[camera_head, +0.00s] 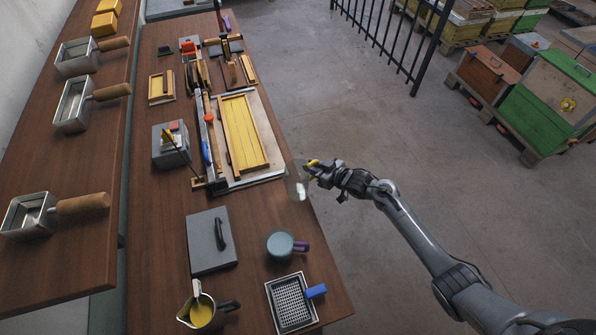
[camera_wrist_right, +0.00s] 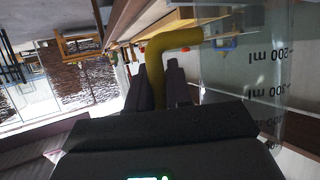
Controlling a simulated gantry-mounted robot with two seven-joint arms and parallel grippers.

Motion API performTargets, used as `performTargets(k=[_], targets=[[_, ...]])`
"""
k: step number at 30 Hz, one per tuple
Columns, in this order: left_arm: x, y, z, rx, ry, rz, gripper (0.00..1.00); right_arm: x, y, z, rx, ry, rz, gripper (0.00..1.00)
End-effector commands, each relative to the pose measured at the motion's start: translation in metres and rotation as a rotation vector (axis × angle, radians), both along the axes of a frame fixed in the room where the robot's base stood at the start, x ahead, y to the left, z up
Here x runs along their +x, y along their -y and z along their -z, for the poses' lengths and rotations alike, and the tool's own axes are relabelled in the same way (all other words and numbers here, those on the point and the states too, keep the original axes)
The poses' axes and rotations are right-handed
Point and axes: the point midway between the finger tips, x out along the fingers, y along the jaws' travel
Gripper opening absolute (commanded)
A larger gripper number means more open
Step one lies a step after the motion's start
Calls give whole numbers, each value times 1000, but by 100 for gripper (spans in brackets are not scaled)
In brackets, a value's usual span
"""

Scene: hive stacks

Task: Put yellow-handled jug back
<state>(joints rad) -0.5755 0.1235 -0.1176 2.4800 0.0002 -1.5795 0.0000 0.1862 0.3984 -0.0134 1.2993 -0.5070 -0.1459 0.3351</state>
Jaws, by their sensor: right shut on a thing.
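The yellow-handled jug (camera_head: 298,186) is clear and hangs just off the right edge of the workbench in the head view. My right gripper (camera_head: 316,169) is shut on its yellow handle. In the right wrist view the bent yellow handle (camera_wrist_right: 158,66) sits between the dark fingers (camera_wrist_right: 174,88), and the jug's clear wall with ml marks (camera_wrist_right: 240,75) is at the right. Part of the handle is hidden by the gripper. My left gripper is not in view.
The bench (camera_head: 165,215) holds a yellow frame (camera_head: 243,132) on a board, a grey box (camera_head: 171,146), a grey lid (camera_head: 211,241), a purple-handled pot (camera_head: 280,244), a jug of yellow liquid (camera_head: 201,312) and a blue-handled sieve (camera_head: 291,303). Bare wood lies right of the lid.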

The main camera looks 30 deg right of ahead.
Motion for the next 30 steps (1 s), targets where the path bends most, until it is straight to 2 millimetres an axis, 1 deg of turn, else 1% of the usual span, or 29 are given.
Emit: performTargets(k=[1, 6, 9, 12, 16, 20, 30], targets=[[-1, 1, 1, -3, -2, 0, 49, 1, 15, 4, -4, -2, -12, 0], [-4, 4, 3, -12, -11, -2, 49, 0, 44, 12, -2, 0, -54, 0], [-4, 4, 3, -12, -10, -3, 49, -2, 53, 13, -1, 1, -66, 0], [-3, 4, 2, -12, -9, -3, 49, -2, 56, 15, 0, 0, -74, 0], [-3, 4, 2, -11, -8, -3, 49, -2, 52, 16, -1, 0, -76, 0], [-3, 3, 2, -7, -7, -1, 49, 0, 43, 17, -1, 2, -75, 0], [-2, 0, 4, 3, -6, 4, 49, 6, 11, 23, -1, 1, -74, 0]])
